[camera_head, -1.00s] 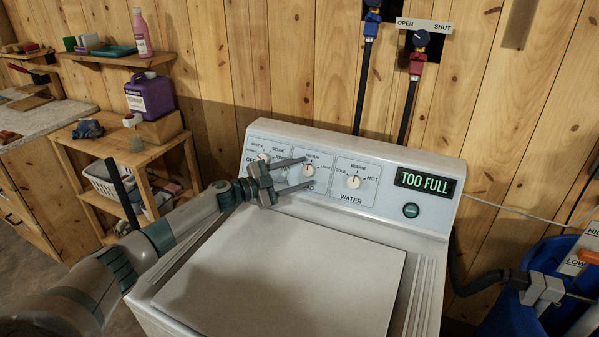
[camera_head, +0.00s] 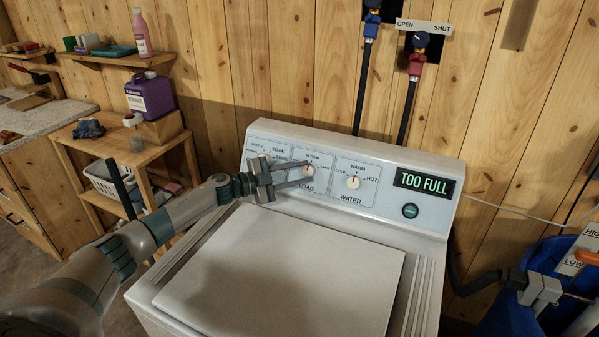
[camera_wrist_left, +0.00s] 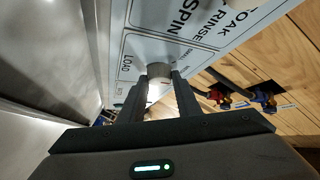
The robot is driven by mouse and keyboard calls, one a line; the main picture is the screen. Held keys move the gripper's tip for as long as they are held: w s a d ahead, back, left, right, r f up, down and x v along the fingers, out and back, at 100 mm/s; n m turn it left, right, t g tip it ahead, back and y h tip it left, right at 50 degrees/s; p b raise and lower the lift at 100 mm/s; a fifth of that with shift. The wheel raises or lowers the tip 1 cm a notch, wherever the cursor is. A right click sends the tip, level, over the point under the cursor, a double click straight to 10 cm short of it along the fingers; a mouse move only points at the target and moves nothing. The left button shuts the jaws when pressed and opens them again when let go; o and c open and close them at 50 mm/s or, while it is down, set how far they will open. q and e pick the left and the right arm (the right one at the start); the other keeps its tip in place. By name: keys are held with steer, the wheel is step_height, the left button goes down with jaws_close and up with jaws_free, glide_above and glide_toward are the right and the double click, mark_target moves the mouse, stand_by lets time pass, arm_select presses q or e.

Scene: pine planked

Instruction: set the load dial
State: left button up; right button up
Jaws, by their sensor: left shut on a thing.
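The load dial (camera_head: 309,170) is a small pale round knob on the washer's panel (camera_head: 330,205), in the middle of the row of dials. My left gripper (camera_head: 308,173) reaches in from the left, its two fingers above and below the knob. In the left wrist view, the fingers (camera_wrist_left: 159,82) are shut on the load dial (camera_wrist_left: 158,70), one on each side. The LOAD label shows beside it, but the pointer is hidden there. The display (camera_head: 427,183) reads TOO FULL.
The water dial (camera_head: 353,182) is close on the right, and a dark green button (camera_head: 410,211) lies beyond it. The left dial is partly behind my gripper. The washer lid (camera_head: 280,270) is shut and clear. A blue bin (camera_head: 510,310) stands at right.

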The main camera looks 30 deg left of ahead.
arm_select(q)
steer(key=m+g+p, duration=0.1)
steer(key=m, duration=0.1)
steer(key=r+m+g+p, duration=0.1)
steer(key=g+p, duration=0.1)
steer(key=m+g+p, duration=0.1)
steer(key=m, duration=0.1)
steer(key=shift+w+a+r+m+y+p, duration=0.1)
steer(key=shift+w+r+m+y+p, duration=0.2)
steer(key=shift+p, duration=0.1)
steer(key=m+g+y+p, duration=0.1)
steer(key=m+g+p, duration=0.1)
steer(key=m+p, duration=0.1)
steer(key=shift+r+g, duration=0.1)
steer(key=shift+g, duration=0.2)
steer(key=shift+w+m+g+y+p, duration=0.1)
steer(key=shift+m+g+y+p, duration=0.25)
steer(key=shift+y, duration=0.25)
steer(key=shift+f, duration=0.2)
steer(key=o, duration=1.1)
steer(key=shift+c, duration=0.2)
steer(key=shift+r, duration=0.15)
